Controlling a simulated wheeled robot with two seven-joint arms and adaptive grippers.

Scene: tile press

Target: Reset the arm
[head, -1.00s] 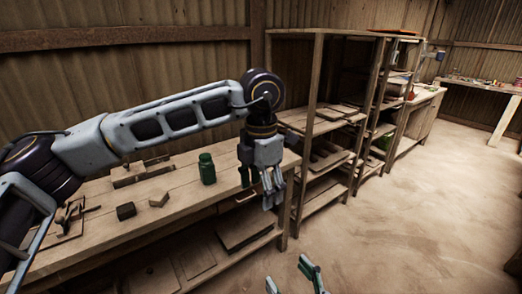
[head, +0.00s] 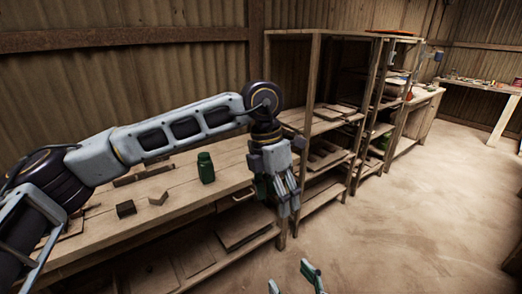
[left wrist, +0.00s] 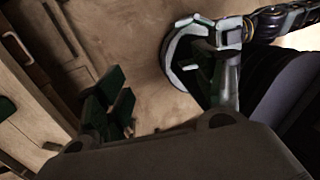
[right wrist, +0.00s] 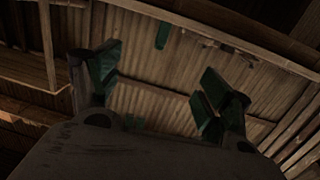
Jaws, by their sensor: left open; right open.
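My left arm reaches in from the left in the head view. My left gripper (head: 279,200) hangs fingers down just past the front edge of the wooden workbench (head: 185,198), empty. In the left wrist view its fingers (left wrist: 165,100) stand apart, with floor behind them. My right gripper (head: 293,285) shows only as fingertips at the bottom edge of the head view, over the floor. In the right wrist view its fingers (right wrist: 160,88) are apart and empty, facing corrugated sheeting.
A green jar (head: 206,167) stands on the workbench near a dark block (head: 126,209) and a small wooden tile (head: 158,198). A wooden shelf unit (head: 314,95) stands just beyond my left gripper. The floor (head: 400,215) to the right is clear.

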